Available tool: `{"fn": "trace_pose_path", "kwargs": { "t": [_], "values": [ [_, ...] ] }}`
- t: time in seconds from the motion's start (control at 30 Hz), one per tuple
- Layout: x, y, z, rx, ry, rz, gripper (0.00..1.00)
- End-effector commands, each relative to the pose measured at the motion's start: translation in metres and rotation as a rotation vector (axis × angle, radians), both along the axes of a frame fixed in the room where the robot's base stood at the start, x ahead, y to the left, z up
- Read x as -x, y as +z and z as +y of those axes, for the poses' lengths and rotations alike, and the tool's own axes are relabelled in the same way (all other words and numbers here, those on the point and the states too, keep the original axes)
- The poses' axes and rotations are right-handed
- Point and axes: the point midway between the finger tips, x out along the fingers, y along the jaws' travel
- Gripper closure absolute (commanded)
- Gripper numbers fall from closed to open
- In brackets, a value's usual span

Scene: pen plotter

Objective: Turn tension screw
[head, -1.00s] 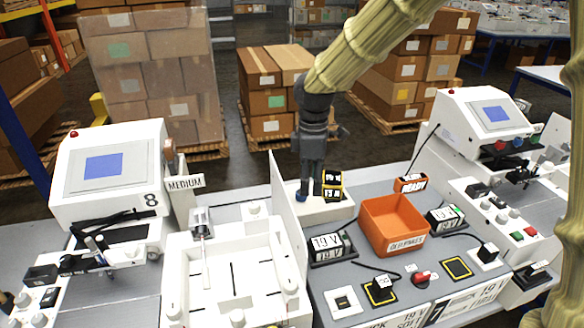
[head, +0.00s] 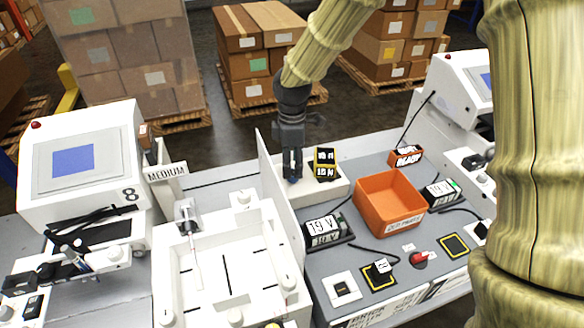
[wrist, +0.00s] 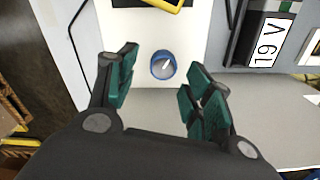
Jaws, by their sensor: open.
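The tension screw appears to be the small round blue knob with a white pointer mark (wrist: 163,65), on a white plate (wrist: 185,22). My gripper (wrist: 160,92) is open in the wrist view, its green-padded fingers apart on either side of the knob's column, with the knob between and slightly beyond the tips. I cannot tell whether the fingers touch it; a gap shows on both sides. In the head view my gripper (head: 292,165) hangs over the white block (head: 320,190) and hides most of the knob.
A yellow-framed black display (head: 325,163) stands on the same block, right of my gripper. A thin white upright panel (head: 275,195) stands close on the left. An orange bin (head: 388,200) and a 19 V display (head: 325,230) are on the grey bench nearby.

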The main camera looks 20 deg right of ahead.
Motion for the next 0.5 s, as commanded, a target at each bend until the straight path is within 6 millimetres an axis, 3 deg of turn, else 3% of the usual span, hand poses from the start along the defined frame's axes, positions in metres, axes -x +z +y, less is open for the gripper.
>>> {"fn": "trace_pose_path", "kwargs": {
  "t": [0.23,0.5],
  "values": [
    [0.0,-0.024,0.0,0.0,0.001,0.001,0.49],
    [0.0,-0.032,0.0,-0.001,0.001,-0.001,0.49]
  ]
}}
